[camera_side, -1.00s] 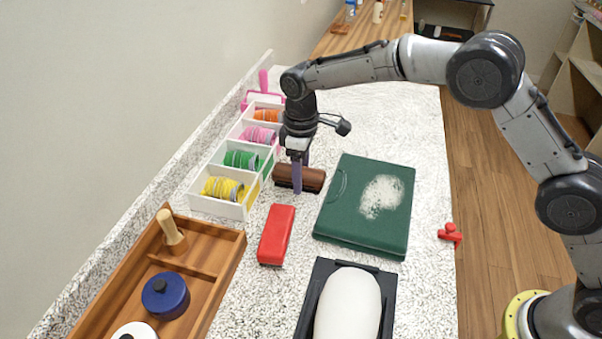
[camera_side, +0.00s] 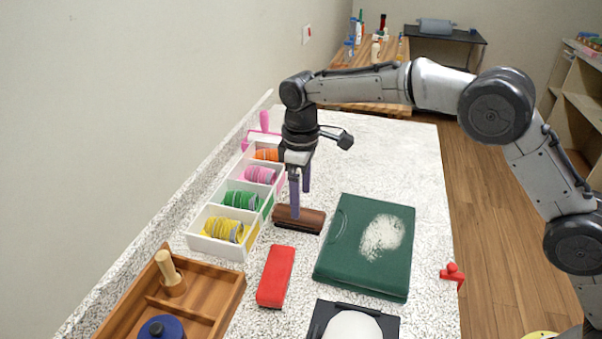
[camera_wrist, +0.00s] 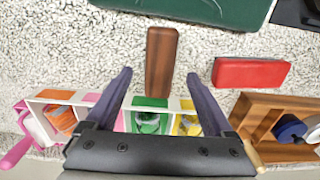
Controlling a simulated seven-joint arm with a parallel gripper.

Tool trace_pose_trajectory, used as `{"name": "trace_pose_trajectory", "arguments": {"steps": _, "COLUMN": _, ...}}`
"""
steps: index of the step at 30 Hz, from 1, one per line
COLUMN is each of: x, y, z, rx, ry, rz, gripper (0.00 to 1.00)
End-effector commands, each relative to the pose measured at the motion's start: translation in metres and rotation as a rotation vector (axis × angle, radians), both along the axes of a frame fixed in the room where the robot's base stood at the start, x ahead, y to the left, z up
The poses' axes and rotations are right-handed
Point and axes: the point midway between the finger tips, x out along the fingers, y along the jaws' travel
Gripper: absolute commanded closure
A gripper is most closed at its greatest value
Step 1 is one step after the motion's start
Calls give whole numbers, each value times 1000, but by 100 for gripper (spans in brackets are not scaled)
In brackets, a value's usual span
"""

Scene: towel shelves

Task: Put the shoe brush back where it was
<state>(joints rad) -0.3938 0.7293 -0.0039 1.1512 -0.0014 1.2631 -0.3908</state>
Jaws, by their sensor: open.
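The shoe brush (camera_side: 311,222), with a brown wooden back and a darker lower side, lies on the speckled counter beside the white compartment tray. It also shows in the wrist view (camera_wrist: 161,62), its length running between my fingers and out beyond their tips. My gripper (camera_side: 300,204) is open and points down over the brush. In the wrist view the fingers (camera_wrist: 158,75) are spread on either side of the brush, with gaps to it, and hold nothing. In the side view the near finger covers part of the brush.
The white tray (camera_side: 205,244) holds colored rolls to the left. A red case (camera_side: 275,277) lies in front, a green box (camera_side: 350,255) to the right, a wooden tray (camera_side: 225,290) at lower left. A small red object (camera_side: 452,273) sits near the counter's right edge.

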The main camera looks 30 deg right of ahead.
Motion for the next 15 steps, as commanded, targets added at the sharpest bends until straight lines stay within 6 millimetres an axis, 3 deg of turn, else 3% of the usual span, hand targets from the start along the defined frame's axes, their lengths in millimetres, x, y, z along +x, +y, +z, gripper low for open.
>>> {"name": "trace_pose_trajectory", "arguments": {"steps": 6, "x": 0, "y": 0, "z": 41, "rx": 1, "ry": -3, "rz": 0, "gripper": 13}}
{"name": "trace_pose_trajectory", "arguments": {"steps": 15, "x": 0, "y": 0, "z": 61, "rx": -1, "ry": 1, "rz": 0, "gripper": 13}}
